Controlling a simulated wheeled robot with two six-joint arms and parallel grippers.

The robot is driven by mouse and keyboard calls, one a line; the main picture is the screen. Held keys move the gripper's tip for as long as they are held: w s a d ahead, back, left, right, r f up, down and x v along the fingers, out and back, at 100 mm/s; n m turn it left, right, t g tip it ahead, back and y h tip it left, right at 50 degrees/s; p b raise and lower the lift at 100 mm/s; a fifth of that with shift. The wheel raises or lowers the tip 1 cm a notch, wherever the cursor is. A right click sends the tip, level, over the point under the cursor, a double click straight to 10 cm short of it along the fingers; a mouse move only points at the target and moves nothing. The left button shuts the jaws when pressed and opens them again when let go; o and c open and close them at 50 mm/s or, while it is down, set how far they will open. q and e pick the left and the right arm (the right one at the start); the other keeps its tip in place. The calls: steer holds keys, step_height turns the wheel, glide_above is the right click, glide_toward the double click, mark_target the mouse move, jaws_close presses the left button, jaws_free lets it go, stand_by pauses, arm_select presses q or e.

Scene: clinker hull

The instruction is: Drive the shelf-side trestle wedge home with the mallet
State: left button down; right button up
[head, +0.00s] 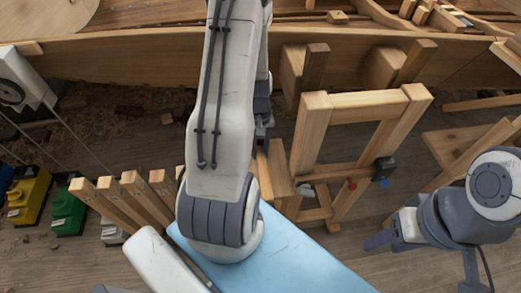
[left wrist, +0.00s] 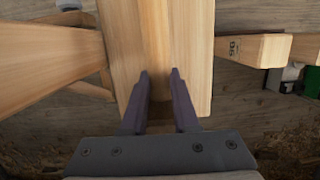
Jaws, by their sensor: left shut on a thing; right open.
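My left gripper (left wrist: 160,76) shows in the left wrist view, its dark fingers closed around wood with a darker strip between them. A broad pale wooden piece (left wrist: 125,45) fills the view beyond the fingers. I cannot tell whether this is the mallet. In the head view my left arm hides that gripper. The trestle (head: 370,102) is a pale wooden frame right of that arm. Two dark-ended wooden pieces, one left (head: 315,62) and one right (head: 414,60), rise behind its top and look like wedges. My right gripper (head: 378,241) is open and empty at lower right.
The plank hull (head: 170,47) runs across the back. Several labelled wooden posts (head: 122,190) stand left of my arm, near yellow (head: 28,190) and green (head: 68,208) boxes. A blue surface (head: 300,262) lies in front. A black clamp-like part (head: 384,165) sits on the trestle's right leg.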

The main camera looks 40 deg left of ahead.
arm_select(q)
step_height(320, 180, up, 7)
steer(key=p, duration=0.6)
steer(key=c, duration=1.3)
jaws_free()
jaws_close()
